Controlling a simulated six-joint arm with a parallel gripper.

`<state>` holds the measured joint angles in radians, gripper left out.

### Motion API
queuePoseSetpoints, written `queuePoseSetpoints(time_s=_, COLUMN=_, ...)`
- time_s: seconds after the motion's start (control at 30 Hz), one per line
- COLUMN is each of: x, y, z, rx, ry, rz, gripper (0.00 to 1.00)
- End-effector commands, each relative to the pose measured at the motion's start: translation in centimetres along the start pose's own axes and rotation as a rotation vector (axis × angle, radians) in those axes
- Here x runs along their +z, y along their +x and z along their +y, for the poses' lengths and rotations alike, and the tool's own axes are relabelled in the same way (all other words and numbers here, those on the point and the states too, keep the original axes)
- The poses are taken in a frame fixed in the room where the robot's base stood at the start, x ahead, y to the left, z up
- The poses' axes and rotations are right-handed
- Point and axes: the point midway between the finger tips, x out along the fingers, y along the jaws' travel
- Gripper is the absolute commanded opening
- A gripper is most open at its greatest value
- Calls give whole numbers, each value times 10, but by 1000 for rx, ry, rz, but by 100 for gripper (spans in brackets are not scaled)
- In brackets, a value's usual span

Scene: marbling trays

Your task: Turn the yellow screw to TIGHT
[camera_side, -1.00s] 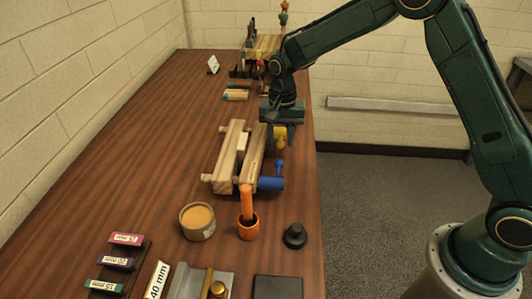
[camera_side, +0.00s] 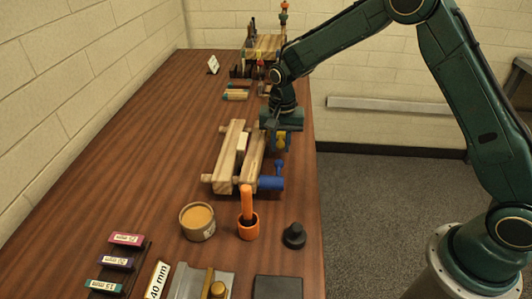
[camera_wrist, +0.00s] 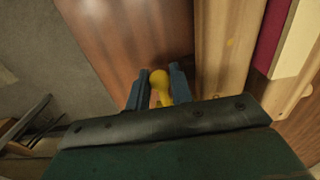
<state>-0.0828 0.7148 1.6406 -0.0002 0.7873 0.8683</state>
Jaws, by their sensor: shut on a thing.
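The yellow screw (camera_side: 283,140) sits at the right side of the wooden clamp (camera_side: 227,158), toward its far end. My gripper (camera_wrist: 160,92) is over it from above, with its two blue-grey fingers on either side of the yellow handle (camera_wrist: 159,80) and shut on it. In the side view my gripper (camera_side: 280,136) covers much of the screw. A blue screw (camera_side: 271,182) sits at the near end of the same clamp. No TIGHT mark can be made out in either view.
An orange cup with an orange handle (camera_side: 248,226), a tan-filled tub (camera_side: 198,222) and a black knob (camera_side: 294,236) stand nearer the camera. Labelled blocks (camera_side: 125,239) lie at the front left. The table's left-middle (camera_side: 170,130) is clear; its right edge runs close to the screws.

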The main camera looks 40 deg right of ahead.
Motion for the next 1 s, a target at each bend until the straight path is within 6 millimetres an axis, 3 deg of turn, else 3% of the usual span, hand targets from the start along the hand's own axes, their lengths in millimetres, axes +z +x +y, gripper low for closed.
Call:
queuePoseSetpoints(time_s=0.23, x=-2, y=-11, z=0, rx=-3, ry=1, rz=3, gripper=3)
queuePoseSetpoints(time_s=1.0, x=-6, y=-21, z=0, rx=-4, ry=4, rz=6, gripper=2)
